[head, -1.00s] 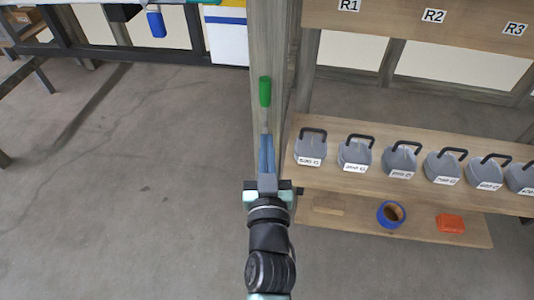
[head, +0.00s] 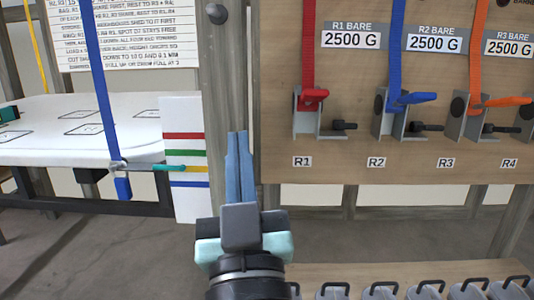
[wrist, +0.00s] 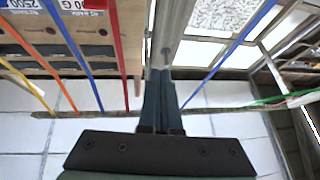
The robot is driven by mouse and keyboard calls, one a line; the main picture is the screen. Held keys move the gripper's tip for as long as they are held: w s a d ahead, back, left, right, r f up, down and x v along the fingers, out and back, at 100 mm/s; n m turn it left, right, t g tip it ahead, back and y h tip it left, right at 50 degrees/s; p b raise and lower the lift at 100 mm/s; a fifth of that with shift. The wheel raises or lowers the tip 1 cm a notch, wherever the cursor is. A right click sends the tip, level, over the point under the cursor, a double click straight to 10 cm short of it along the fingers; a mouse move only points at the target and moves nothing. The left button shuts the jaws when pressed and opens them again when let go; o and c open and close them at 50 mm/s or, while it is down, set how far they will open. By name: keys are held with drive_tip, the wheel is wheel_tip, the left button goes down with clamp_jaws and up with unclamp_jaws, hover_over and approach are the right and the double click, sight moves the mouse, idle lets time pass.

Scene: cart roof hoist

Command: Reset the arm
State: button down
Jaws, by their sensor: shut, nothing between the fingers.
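My gripper (head: 240,160) stands upright in the lower middle of the head view, its two blue-grey fingers together and empty. It is in front of a grey wooden post (head: 217,85) and touches none of the straps or levers that I can see. In the wrist view my gripper (wrist: 161,85) points along the post, with the fingers shut and nothing between them.
Right of the post, a wooden board (head: 300,225) carries a red cleat lever (head: 312,98), a blue lever (head: 412,98) and an orange lever (head: 505,102) with straps. Left are a white roof panel (head: 60,140), a hanging blue strap (head: 100,80) and a striped gauge board (head: 184,150). Weights (head: 381,291) stand low right.

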drive_tip(key=s+d+r+m+t+h+p, duration=0.1)
drive_tip(key=s+d+r+t+h, duration=0.1)
drive_tip(key=s+r, duration=0.45)
drive_tip(key=s+d+r+m+t+h+p, duration=0.1)
drive_tip(key=s+r+m+t, duration=0.15)
drive_tip(key=r, duration=0.75)
wheel_tip(320, 180, up, 26)
drive_tip(key=n+p, duration=0.1)
drive_tip(key=p, duration=2.5)
drive_tip(key=shift+s+g, duration=0.2)
drive_tip(key=shift+g, duration=0.25)
drive_tip(key=shift+r, duration=0.1)
